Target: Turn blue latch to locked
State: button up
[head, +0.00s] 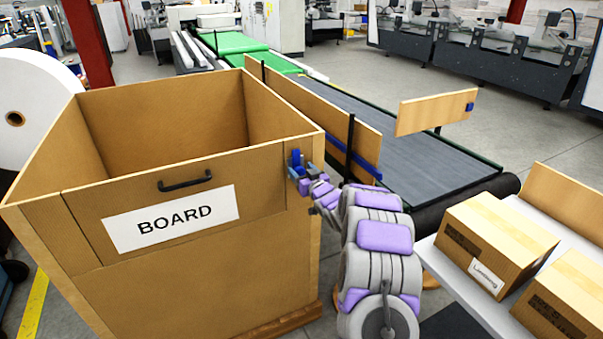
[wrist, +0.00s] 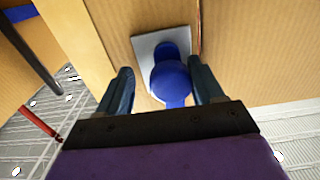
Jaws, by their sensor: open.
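The blue latch (head: 295,158) is at the right end of the front of a large brown box (head: 180,240) labelled BOARD. In the wrist view the blue latch (wrist: 172,78) sits on a pale grey plate (wrist: 146,48), with a rounded middle and a lobe at each end. My gripper (head: 301,178) is at the latch. In the wrist view my gripper (wrist: 165,85) is open, with one dark finger on each side of the latch. I cannot tell whether either finger touches it. The latch's lower end is partly hidden by the gripper body.
The box's front panel has a black handle (head: 186,181). A conveyor (head: 415,155) with wooden side boards (head: 315,110) runs behind and right of the box. Cartons (head: 495,245) stand on a light table at the lower right. A white roll (head: 35,110) stands at left.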

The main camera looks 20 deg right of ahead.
jog(key=shift+a+r, duration=0.15)
jog(key=shift+a, duration=0.65)
jog(key=shift+c, duration=0.7)
jog(key=c, duration=0.3)
jog(key=shift+d, duration=0.5)
jog(key=c, duration=0.5)
jog(key=shift+a, duration=0.2)
grip_shut()
